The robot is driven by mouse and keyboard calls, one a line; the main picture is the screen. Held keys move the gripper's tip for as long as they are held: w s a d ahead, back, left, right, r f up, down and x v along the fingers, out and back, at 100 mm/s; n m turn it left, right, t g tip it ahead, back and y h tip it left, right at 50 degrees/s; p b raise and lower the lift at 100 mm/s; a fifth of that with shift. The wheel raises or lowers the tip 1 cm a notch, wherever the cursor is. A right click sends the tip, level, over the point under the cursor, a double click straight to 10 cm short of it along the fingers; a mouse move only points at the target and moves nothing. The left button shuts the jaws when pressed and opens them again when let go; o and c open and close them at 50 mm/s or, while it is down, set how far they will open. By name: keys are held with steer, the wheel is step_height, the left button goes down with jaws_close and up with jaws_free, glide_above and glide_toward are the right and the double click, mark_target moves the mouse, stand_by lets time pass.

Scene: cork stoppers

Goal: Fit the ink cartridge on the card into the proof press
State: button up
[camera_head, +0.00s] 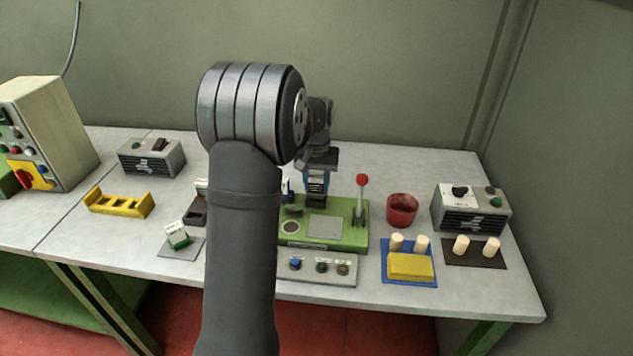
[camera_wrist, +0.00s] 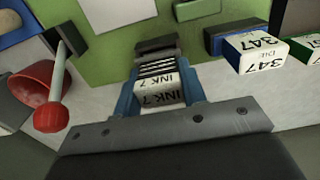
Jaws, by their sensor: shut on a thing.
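My gripper (camera_head: 316,188) is over the back of the green proof press (camera_head: 350,238). In the wrist view my gripper (camera_wrist: 158,103) has its blue fingers shut on a white ink cartridge (camera_wrist: 160,92) marked "INK 7". Its dark ribbed end points toward a dark block (camera_wrist: 157,46) on the press. I cannot tell whether the two touch. In the head view the held cartridge is hard to make out. A grey card (camera_head: 172,252) lies at the left front with a white and green block (camera_head: 177,234) on it.
A lever with a red knob (camera_head: 362,180) stands at the press's right. A red cup (camera_head: 402,210), a yellow block (camera_head: 411,266), a yellow rack (camera_head: 121,204) and a button panel (camera_head: 318,268) stand around. My arm hides the table's middle left.

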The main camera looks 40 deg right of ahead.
steer(key=shift+f, duration=0.9)
steer(key=o, duration=1.1)
steer(key=shift+c, duration=0.2)
step_height(320, 180, up, 17)
steer(key=shift+r, duration=0.2)
steer(key=shift+f, duration=0.1)
step_height(320, 180, down, 17)
steer(key=shift+f, duration=0.15)
stand_by(0.6)
steer(key=shift+r, duration=0.2)
